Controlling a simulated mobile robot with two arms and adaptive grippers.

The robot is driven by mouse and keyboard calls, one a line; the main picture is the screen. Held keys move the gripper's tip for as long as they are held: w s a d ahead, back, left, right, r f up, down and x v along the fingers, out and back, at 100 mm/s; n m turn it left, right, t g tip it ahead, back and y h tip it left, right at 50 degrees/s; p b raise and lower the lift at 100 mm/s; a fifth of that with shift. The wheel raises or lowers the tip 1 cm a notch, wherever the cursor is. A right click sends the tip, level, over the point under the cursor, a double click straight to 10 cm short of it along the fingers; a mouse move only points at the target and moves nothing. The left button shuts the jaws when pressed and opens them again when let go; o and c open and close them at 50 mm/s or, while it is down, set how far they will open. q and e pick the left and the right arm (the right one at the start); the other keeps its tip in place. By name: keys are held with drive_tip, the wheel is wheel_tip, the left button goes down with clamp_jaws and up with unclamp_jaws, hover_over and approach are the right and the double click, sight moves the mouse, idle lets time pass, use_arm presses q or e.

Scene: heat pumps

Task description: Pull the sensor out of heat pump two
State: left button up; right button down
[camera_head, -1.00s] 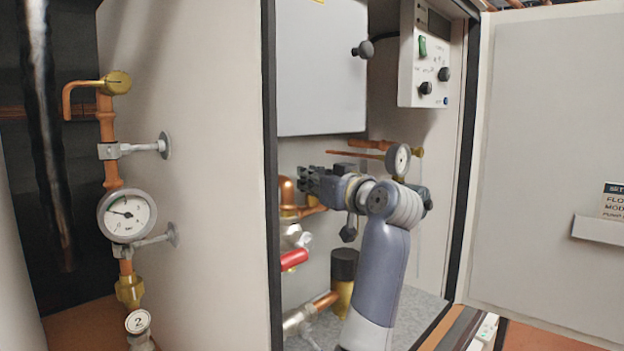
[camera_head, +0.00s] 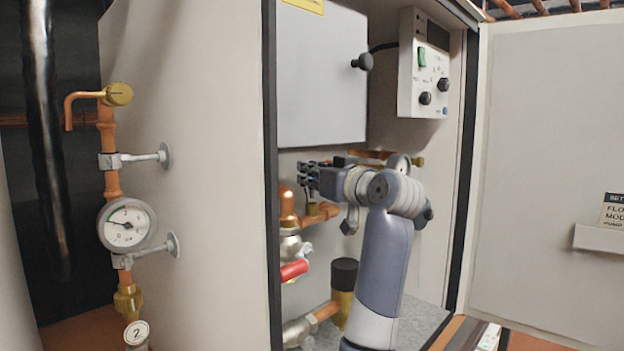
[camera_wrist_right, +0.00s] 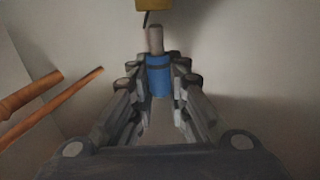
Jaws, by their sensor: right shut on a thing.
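The heat pump cabinet (camera_head: 200,150) stands open, with a round "2" tag (camera_head: 136,332) on the pipe at its left. My right arm reaches into it. My right gripper (camera_head: 308,176) points left inside, below the grey box. In the right wrist view my right gripper (camera_wrist_right: 158,82) is shut on a blue cylinder with a grey tip, the sensor (camera_wrist_right: 158,76). The sensor's tip lies close below a yellow brass part (camera_wrist_right: 156,5); a thin dark line shows between them. In the head view the sensor is hard to make out. My left gripper is not in view.
A copper elbow pipe (camera_head: 288,206) and a red valve handle (camera_head: 293,270) are left of my arm. A control box (camera_head: 424,75) hangs at upper right, and the open door (camera_head: 550,150) stands right. Copper pipes (camera_wrist_right: 45,95) run left of the gripper in the wrist view.

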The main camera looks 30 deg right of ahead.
drive_tip(key=s+d+b, duration=0.1)
drive_tip(key=s+d, duration=0.1)
drive_tip(key=s, duration=0.5)
drive_tip(key=s+d+b, duration=0.2)
drive_tip(key=s+d, duration=0.1)
drive_tip(key=s, duration=0.5)
drive_tip(key=shift+d, duration=0.2)
idle(0.4)
